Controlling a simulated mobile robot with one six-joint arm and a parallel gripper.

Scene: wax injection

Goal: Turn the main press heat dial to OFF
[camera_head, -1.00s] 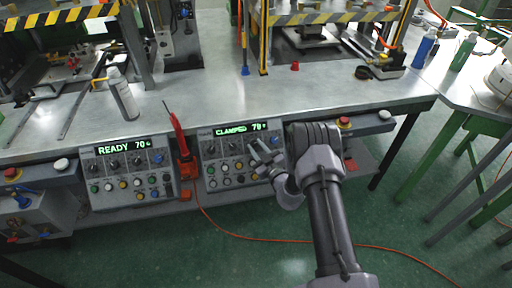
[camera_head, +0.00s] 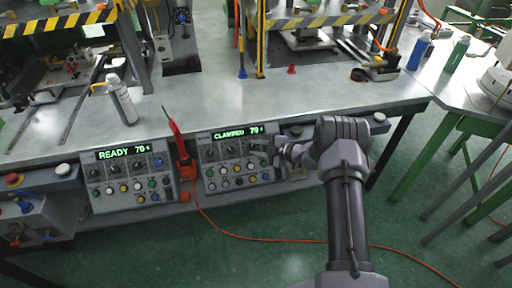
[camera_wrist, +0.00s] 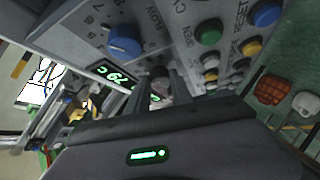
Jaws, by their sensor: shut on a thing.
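The right control panel (camera_head: 239,178) has a lit green display (camera_head: 238,132) reading CLAMPED and about 79, with dials and coloured buttons below. My gripper (camera_head: 277,152) is at the panel's right end and hides part of it. In the wrist view, my gripper (camera_wrist: 160,92) is shut on a small dark dial (camera_wrist: 159,72) beside the display (camera_wrist: 118,75). Most of that dial and its markings are hidden between the fingers, so I cannot read its setting. A blue-capped dial (camera_wrist: 124,44) with scale marks is clear of the fingers.
A left panel (camera_head: 130,183) reads READY 70. A red-handled tool (camera_head: 176,142) stands in a holder between the panels. Several buttons, green (camera_wrist: 208,33) and yellow (camera_wrist: 251,47) among them, lie close to my gripper. An orange cable (camera_head: 262,239) runs along the floor.

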